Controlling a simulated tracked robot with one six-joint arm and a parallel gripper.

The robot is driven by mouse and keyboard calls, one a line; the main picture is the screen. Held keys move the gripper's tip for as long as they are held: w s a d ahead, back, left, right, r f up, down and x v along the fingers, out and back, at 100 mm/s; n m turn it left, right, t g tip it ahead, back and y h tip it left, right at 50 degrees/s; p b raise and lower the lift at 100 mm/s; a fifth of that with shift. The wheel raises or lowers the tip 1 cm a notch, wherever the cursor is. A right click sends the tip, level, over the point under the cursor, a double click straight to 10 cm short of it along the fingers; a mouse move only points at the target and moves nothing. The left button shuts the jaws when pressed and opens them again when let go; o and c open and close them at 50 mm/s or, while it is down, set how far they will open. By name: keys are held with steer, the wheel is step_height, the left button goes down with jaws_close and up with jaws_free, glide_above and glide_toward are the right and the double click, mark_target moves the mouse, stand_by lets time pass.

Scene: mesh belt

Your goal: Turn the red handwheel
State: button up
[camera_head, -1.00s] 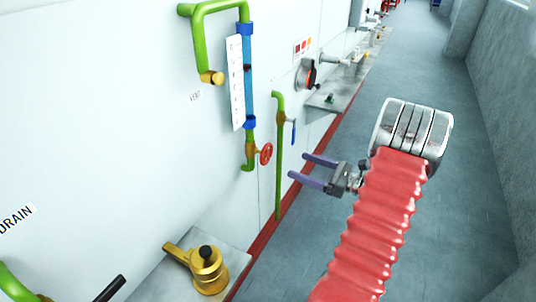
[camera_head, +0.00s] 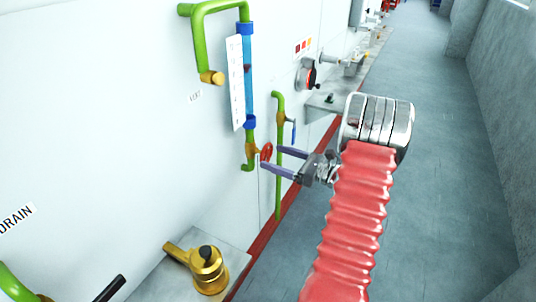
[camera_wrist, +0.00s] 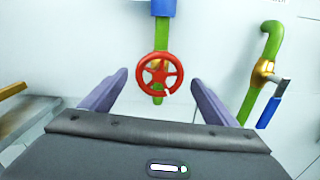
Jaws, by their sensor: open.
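The red handwheel (camera_wrist: 159,74) sits on a green vertical pipe and faces the wrist camera, upright and in full view. In the head view the handwheel (camera_head: 266,152) is seen nearly edge-on, at the lower end of the blue sight tube. My gripper (camera_head: 270,159) is open, with its two purple fingers pointing left at the wheel. In the wrist view my gripper (camera_wrist: 160,88) has one finger on each side of the wheel, with gaps between. The fingertips look close to the wheel's rim; I cannot tell whether either touches it.
A green pipe (camera_head: 279,190) with a blue lever (camera_head: 294,132) stands close to the right of the wheel. A brass valve (camera_head: 206,271) is on a ledge below left. The white wall is behind the wheel. Open floor (camera_head: 445,190) lies to the right.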

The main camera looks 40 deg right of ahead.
mark_target(269, 154)
steer(key=shift+x, duration=2.1)
steer(key=c, duration=1.1)
